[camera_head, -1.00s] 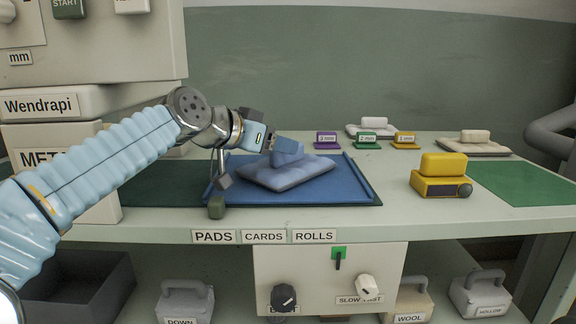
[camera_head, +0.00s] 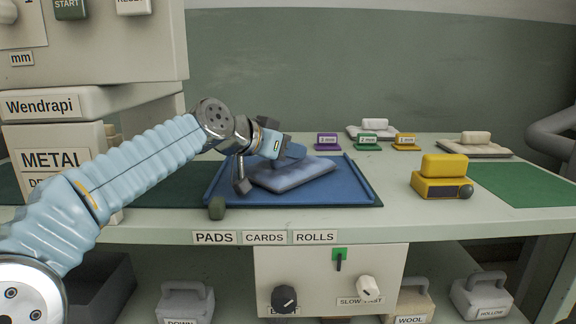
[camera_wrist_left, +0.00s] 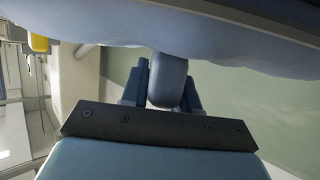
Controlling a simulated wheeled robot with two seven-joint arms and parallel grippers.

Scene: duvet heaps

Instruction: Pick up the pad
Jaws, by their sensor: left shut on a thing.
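A soft grey-blue pad (camera_head: 300,176) is over the blue tray (camera_head: 350,190) in the middle of the bench. Its raised handle is mostly hidden behind my left gripper (camera_head: 288,150) in the head view. In the left wrist view my left gripper (camera_wrist_left: 162,88) has its two dark fingers on either side of the rounded grey-blue handle (camera_wrist_left: 168,78), shut on it. The pad's pale underside or face (camera_wrist_left: 230,45) spans the top of that view. Whether the pad touches the tray cannot be told. My right gripper is out of view.
A yellow block device (camera_head: 440,185) stands right of the tray, beside a green mat (camera_head: 525,183). Small purple, green and yellow tags (camera_head: 367,141) and two pale pads (camera_head: 473,146) stand behind. A small dark green knob (camera_head: 217,208) sits at the tray's front left. A machine column (camera_head: 60,150) rises at left.

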